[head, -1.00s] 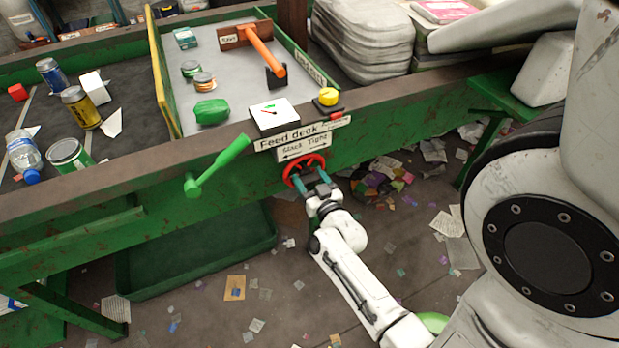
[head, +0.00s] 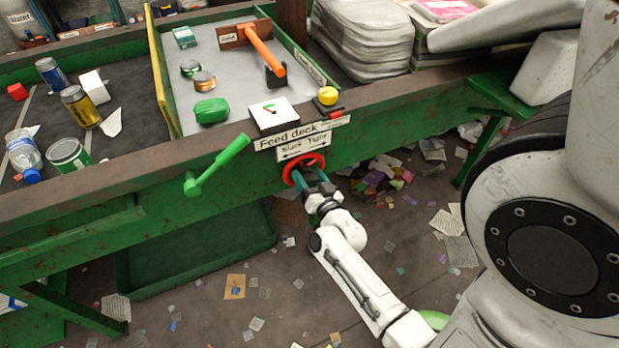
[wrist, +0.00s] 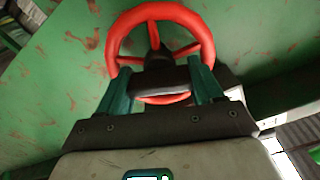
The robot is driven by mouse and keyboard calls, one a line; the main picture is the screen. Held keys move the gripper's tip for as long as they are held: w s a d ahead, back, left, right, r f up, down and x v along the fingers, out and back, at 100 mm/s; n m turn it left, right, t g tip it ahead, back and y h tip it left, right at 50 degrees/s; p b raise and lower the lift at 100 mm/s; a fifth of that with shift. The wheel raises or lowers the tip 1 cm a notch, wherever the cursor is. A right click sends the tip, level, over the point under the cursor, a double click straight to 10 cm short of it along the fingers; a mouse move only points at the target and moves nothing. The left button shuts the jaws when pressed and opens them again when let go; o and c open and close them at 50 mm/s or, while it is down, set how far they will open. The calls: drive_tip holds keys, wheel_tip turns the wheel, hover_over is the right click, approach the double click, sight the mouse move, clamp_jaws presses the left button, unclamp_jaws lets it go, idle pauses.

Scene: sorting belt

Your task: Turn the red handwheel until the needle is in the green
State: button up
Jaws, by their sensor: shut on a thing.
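The red handwheel (head: 303,170) is on the green front face of the deck, below a sign reading "Slack" and "Tight" with a double arrow. My gripper (head: 311,178) is shut on the handwheel. In the wrist view the red wheel (wrist: 205,40) fills the upper middle, with the teal fingers of my gripper (wrist: 161,78) on both sides of its lower part. A dark part between the fingers hides some of the wheel. The white gauge (head: 273,112) lies on the deck above the wheel. Its needle and green zone are too small to tell apart surely.
A green lever (head: 219,165) sticks out left of the wheel. A yellow button (head: 328,96) is right of the gauge. An orange-handled lever (head: 265,52) stands behind. A green tray (head: 195,260) is under the deck. Scraps litter the floor.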

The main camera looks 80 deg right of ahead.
drive_tip(key=o, duration=0.8)
drive_tip(key=shift+c, duration=0.2)
drive_tip(key=v, duration=1.1)
drive_tip(key=shift+b, duration=0.3)
drive_tip(key=shift+w, duration=0.1)
